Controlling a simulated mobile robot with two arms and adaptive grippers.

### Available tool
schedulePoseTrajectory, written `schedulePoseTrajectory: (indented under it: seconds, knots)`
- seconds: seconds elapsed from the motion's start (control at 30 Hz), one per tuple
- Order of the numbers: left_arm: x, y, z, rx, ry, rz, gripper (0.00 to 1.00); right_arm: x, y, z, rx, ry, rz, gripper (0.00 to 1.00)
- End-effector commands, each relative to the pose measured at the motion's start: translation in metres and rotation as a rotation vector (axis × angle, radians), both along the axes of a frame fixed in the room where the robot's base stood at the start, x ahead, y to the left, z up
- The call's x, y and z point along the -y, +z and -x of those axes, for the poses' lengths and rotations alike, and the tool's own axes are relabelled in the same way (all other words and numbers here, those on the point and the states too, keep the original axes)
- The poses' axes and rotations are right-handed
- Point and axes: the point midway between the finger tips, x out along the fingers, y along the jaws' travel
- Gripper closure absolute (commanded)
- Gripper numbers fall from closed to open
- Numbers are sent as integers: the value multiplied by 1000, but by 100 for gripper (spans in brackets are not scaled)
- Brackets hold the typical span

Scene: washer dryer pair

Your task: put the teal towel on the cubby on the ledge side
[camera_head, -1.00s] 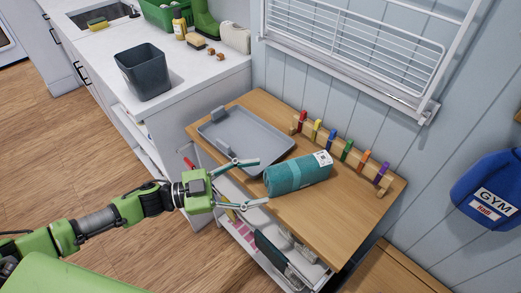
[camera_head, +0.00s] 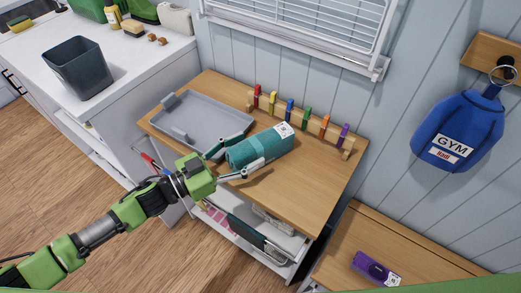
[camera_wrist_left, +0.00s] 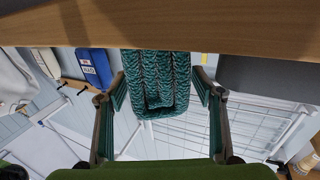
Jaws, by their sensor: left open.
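The teal towel (camera_head: 262,147) is rolled up with a white tag on its far end. It lies on the wooden top (camera_head: 290,192) of a small unit, right of a grey tray. My left gripper (camera_head: 247,150) is open, with one finger on each side of the towel's near end. In the left wrist view the towel (camera_wrist_left: 155,80) sits between the two fingers, with narrow gaps; whether they touch it is unclear. A wooden bench top (camera_head: 410,250) at lower right carries a purple item (camera_head: 375,268); I cannot tell whether this is the cubby. My right gripper is not in view.
The grey tray (camera_head: 180,123) lies close to the gripper's upper finger. A rack of coloured clothespins (camera_head: 290,115) stands along the wall behind the towel. A blue GYM bag (camera_head: 460,130) hangs at right. A dark bin (camera_head: 77,70) stands on the white counter.

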Motion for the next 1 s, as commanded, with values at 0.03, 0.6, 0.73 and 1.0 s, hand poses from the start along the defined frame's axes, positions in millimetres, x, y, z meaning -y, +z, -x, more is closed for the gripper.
schedulePoseTrajectory:
  seconds: [0.03, 0.6, 0.73, 1.0]
  knots:
    - [9, -4, -5, 3, -1, 3, 39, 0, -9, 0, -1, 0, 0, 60]
    - [28, -2, -17, 0, 1, 0, 67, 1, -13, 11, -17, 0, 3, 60]
    - [28, -2, -17, 0, 1, 0, 89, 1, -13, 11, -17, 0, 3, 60]
    - [28, 1, -17, 2, 0, 1, 93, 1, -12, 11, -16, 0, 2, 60]
